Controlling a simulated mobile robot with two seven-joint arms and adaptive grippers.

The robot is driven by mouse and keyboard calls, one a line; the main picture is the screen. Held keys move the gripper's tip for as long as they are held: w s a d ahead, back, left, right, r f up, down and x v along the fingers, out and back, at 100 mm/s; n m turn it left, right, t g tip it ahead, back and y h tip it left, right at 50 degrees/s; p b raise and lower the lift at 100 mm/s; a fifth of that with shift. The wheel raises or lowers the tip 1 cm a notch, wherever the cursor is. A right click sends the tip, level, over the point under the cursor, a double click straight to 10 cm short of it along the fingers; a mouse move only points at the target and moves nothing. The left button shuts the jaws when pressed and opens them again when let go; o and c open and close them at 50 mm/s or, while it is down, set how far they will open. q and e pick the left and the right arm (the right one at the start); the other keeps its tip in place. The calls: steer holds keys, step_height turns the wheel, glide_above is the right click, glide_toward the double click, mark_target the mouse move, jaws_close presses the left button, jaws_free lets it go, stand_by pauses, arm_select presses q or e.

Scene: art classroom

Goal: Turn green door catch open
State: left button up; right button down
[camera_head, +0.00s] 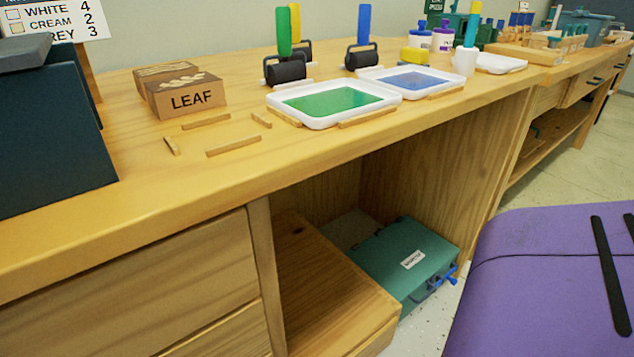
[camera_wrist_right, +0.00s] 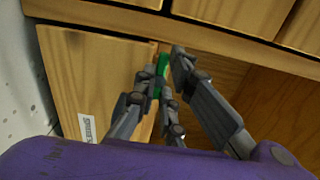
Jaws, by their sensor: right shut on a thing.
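The green door catch (camera_wrist_right: 160,76) shows in the right wrist view as a small green piece at the edge of a wooden door (camera_wrist_right: 90,75). My right gripper (camera_wrist_right: 167,62) is shut on the catch, with dark fingers on both sides of it that hide much of it. The door has a small white label (camera_wrist_right: 88,128), too blurred to read. How far the catch is turned I cannot tell. The head view shows neither the catch nor my grippers; my purple arm cover fills its lower right.
In the right wrist view a wooden recess (camera_wrist_right: 270,105) lies right of the catch. In the head view the bench (camera_head: 120,210) holds a green paint tray (camera_head: 330,119), a blue paint tray (camera_head: 365,75) and a LEAF block (camera_head: 190,97). A teal case (camera_head: 385,254) sits beneath.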

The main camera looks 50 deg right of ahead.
steer(key=shift+w, duration=0.1)
stand_by(0.4)
steer(key=c, duration=1.8)
jaws_free()
steer(key=shift+c, duration=0.2)
steer(key=v, duration=1.2)
steer(key=shift+s, duration=0.3)
steer(key=shift+f, duration=0.1)
steer(key=shift+w, duration=0.15)
